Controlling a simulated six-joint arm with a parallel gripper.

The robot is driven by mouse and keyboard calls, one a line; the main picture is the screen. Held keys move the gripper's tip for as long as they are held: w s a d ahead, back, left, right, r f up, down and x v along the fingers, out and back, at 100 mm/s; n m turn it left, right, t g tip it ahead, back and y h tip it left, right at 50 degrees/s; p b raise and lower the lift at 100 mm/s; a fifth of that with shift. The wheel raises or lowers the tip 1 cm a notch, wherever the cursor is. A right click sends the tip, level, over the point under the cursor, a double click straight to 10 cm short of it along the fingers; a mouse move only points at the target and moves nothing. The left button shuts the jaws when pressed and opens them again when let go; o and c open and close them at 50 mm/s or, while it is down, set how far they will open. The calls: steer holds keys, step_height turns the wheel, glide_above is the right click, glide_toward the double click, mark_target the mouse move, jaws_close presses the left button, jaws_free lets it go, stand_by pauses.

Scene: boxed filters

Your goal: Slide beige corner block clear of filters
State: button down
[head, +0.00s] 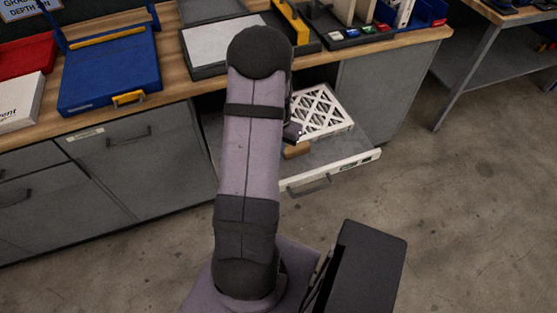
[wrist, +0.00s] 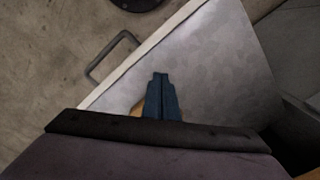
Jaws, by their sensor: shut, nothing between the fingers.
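The beige block (head: 297,151) lies in the open drawer, just in front of the white-framed filters (head: 320,112) with their lattice face. In the wrist view only a tan sliver of the block (wrist: 136,109) shows beside the fingers; the rest is hidden. My gripper (wrist: 160,76) has its blue fingers shut together with nothing between them, pointing over the bare drawer floor. In the head view my gripper (head: 292,132) is a dark shape close to the block and the filters' left side, partly hidden by my arm. Whether it touches the block I cannot tell.
The drawer (head: 366,160) is pulled out, with a handle (head: 309,187) on its front and bare floor around the filters. The worktop (head: 180,75) above carries a blue case (head: 110,75) and trays. My arm hides the drawer's left part.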

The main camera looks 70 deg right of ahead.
steer(key=shift+r, duration=0.95)
steer(key=c, duration=2.4)
jaws_free()
steer(key=shift+c, duration=0.2)
